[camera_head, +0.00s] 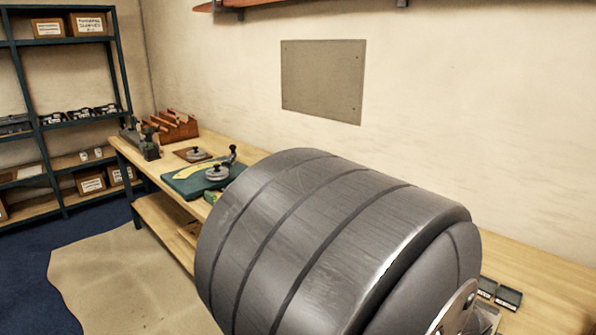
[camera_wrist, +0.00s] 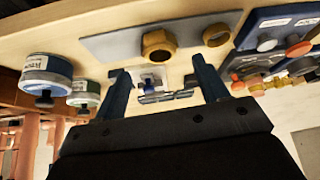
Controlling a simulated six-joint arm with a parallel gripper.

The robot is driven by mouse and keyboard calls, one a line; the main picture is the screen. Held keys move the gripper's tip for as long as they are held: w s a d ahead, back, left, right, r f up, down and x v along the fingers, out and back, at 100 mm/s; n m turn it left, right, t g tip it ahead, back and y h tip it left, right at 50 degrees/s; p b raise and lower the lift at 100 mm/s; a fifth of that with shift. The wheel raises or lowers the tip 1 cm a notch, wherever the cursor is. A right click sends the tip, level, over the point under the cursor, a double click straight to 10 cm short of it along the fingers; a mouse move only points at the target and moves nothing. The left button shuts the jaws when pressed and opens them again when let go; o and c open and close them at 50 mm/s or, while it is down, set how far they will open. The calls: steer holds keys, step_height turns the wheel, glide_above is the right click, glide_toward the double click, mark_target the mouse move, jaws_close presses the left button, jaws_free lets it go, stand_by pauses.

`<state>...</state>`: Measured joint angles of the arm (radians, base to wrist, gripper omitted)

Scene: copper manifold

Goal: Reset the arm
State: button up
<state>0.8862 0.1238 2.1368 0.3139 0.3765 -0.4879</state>
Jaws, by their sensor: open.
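My gripper (camera_wrist: 160,70) shows in the wrist view with its two blue fingers spread apart. Nothing is held between them. Beyond the fingers is a pale wooden surface with small dark pieces (camera_wrist: 165,97) and a small clear item. A grey plate (camera_wrist: 115,45) with a brass-coloured hex fitting (camera_wrist: 158,46) and a second round fitting (camera_wrist: 216,35) lies beyond the fingertips. In the head view a large grey cylindrical part of my arm fills the middle and hides much of the workbench (camera_head: 545,285). My gripper does not show there.
In the head view, a green board (camera_head: 190,183) and wooden rack (camera_head: 176,124) occupy the bench's far end; shelves (camera_head: 62,120) stand left.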

steer(key=x, duration=0.5)
steer(key=shift+s+a+f, duration=0.1)
step_height(320, 180, up, 5)
steer(key=shift+f, duration=0.25)
steer(key=s+d+r, duration=0.3)
steer(key=s+r, duration=0.4)
steer(key=s, duration=0.4)
steer(key=w+r+n, duration=0.1)
steer(key=w+r, duration=0.3)
steer(key=w, duration=0.3)
steer(key=w+d+r+y, duration=0.1)
steer(key=w+r, duration=0.4)
steer(key=w, duration=0.3)
steer(key=shift+w+d+r+n, duration=0.2)
steer(key=shift+w+n, duration=0.1)
steer(key=shift+n, duration=0.1)
